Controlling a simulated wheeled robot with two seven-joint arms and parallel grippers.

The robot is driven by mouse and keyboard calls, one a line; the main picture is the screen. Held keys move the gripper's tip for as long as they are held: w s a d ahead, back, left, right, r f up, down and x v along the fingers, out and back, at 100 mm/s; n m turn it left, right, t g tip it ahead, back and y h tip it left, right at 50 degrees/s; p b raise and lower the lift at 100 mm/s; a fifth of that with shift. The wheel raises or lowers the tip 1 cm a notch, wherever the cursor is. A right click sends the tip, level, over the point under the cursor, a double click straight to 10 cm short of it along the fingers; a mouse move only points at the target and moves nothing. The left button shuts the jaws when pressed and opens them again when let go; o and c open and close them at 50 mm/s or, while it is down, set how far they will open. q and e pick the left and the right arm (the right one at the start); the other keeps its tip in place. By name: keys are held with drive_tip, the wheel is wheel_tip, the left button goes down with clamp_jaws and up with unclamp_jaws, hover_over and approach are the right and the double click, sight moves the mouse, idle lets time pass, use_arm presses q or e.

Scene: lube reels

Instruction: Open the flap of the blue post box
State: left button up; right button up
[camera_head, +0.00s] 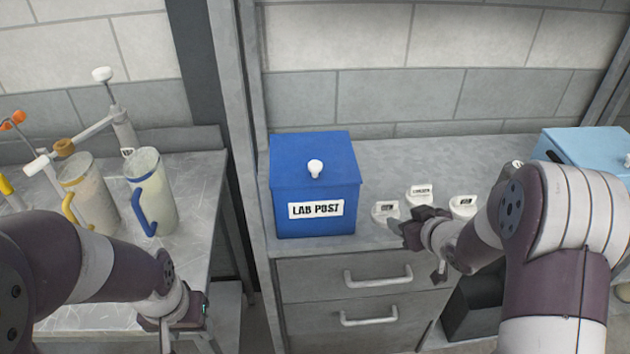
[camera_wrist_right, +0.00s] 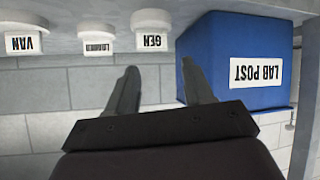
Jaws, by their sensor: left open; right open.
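The blue post box (camera_head: 314,215) with a white "LAB POST" label stands on the grey counter. Its sloped top flap (camera_head: 312,155) lies shut and carries a white knob (camera_head: 315,168). My left gripper (camera_head: 185,318) is open, low at the left, apart from the box.
Several white labelled items stand on the counter right of the box, including one marked GEN (camera_wrist_right: 152,28). Drawers with handles (camera_head: 378,276) are below. A light blue box (camera_head: 580,150) is at the far right. Mugs (camera_head: 150,190) stand on the left table; a post (camera_head: 225,80) separates the two.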

drive_tip(key=w+a+r+n+t+y, duration=0.2)
drive_tip(key=a+r+y, duration=0.1)
drive_tip(key=a+y, duration=0.1)
drive_tip(key=n+y, duration=0.3)
drive_tip(key=y, duration=0.3)
approach(320, 167)
use_arm(q)
wheel_tip(320, 167, up, 2)
drive_tip(key=p, duration=0.2)
drive_tip(key=shift+s+a+p, duration=0.1)
drive_tip(key=shift+p, duration=0.25)
use_arm(e)
drive_tip(key=x, duration=1.1)
drive_tip(key=shift+w+a, duration=0.1)
drive_tip(key=shift+w, duration=0.1)
